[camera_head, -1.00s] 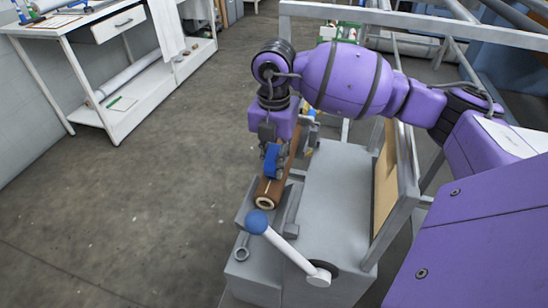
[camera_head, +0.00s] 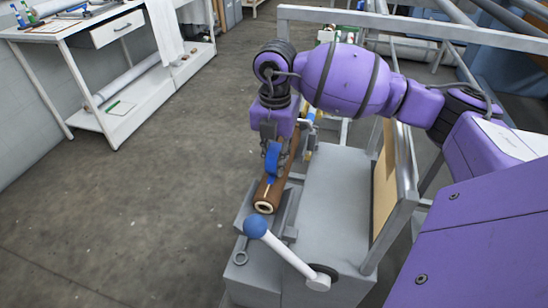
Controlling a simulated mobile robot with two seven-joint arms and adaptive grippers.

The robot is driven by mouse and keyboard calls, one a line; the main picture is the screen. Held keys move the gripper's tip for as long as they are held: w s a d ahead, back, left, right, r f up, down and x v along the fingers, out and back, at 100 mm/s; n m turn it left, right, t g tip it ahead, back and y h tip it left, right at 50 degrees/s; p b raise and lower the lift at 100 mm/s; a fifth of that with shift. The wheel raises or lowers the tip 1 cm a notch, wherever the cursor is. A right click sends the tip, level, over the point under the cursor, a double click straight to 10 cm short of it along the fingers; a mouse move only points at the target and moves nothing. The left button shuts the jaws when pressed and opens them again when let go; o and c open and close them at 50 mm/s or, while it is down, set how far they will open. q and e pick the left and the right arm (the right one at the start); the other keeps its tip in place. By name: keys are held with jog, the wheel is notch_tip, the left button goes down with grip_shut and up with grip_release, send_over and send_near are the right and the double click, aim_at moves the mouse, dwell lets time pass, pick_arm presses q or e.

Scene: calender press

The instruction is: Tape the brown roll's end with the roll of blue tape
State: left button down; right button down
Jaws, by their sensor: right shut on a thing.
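The brown roll (camera_head: 267,191) lies along the top of the grey machine, its hollow pale end facing me. A small light mark shows on its upper side near that end. My right gripper (camera_head: 271,155) points down over the roll, shut on the roll of blue tape (camera_head: 273,163). The blue tape is right at the brown roll's top, and I cannot tell whether they touch. My left gripper is not in view.
A lever with a blue knob (camera_head: 255,226) and white shaft stands at the machine's front (camera_head: 325,205). A metal frame (camera_head: 401,180) with a tan board rises on the right. A white workbench (camera_head: 75,28) stands far left. The floor on the left is clear.

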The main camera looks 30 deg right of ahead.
jog(key=shift+w+d, duration=0.15)
jog(key=shift+d, duration=0.05)
dwell(0.3)
jog(key=shift+w+d+f, duration=0.1)
jog(key=shift+w+d, duration=0.2)
jog(key=shift+d, duration=0.05)
jog(key=shift+w+d, duration=0.1)
jog(key=shift+d, duration=0.05)
jog(key=shift+w+d, duration=0.3)
dwell(0.4)
jog(key=shift+w+d, duration=0.35)
jog(key=shift+d, duration=0.05)
jog(key=shift+d, duration=0.1)
dwell(0.5)
jog(key=shift+w+d, duration=0.35)
jog(key=shift+w, duration=0.05)
jog(key=shift+w+d, duration=0.15)
